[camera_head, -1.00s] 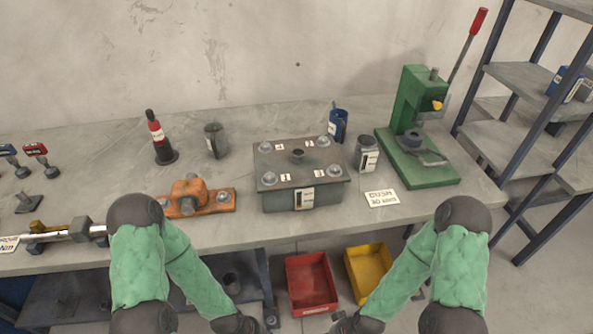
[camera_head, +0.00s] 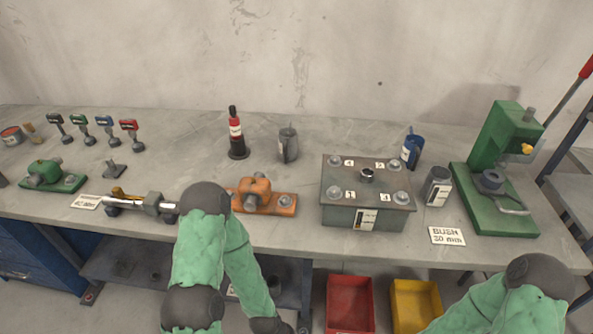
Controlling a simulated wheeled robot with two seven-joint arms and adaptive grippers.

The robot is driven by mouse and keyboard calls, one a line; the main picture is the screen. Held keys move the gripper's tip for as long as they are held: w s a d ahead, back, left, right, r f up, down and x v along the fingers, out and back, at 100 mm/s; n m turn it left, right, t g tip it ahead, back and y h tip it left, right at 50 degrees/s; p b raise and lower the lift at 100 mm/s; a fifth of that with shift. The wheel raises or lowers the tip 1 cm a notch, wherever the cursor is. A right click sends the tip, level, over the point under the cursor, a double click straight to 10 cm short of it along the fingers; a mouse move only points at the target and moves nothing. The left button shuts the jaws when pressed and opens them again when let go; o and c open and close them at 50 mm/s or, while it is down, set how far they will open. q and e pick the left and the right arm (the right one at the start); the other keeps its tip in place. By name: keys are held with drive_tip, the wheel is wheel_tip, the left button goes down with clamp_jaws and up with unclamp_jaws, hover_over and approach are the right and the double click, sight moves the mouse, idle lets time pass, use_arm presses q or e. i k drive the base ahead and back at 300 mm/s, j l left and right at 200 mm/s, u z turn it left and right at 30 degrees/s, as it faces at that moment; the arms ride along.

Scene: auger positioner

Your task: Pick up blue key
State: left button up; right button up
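The blue key (camera_head: 105,127) stands on the workbench at the left, its blue head up, in a row between a green key (camera_head: 81,127) and a red key (camera_head: 131,132). A dark key (camera_head: 59,127) stands at the row's left end. No gripper is near the row. My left arm hangs in front of the bench, and its fingers are below the picture. My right arm is at the lower right, and its gripper is out of the picture.
Between my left arm and the keys lie a metal shaft assembly (camera_head: 140,205) and a small dark stand (camera_head: 114,169). A green fixture (camera_head: 52,176) is at left. An orange fixture (camera_head: 262,196) and a grey box (camera_head: 350,215) are to the right. The bench (camera_head: 185,155) is clear behind the shaft.

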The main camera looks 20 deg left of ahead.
sight(106, 121)
drive_tip(key=u, duration=1.85)
drive_tip(key=i+j, duration=0.45)
drive_tip(key=j+u, duration=0.05)
drive_tip(key=j, duration=0.05)
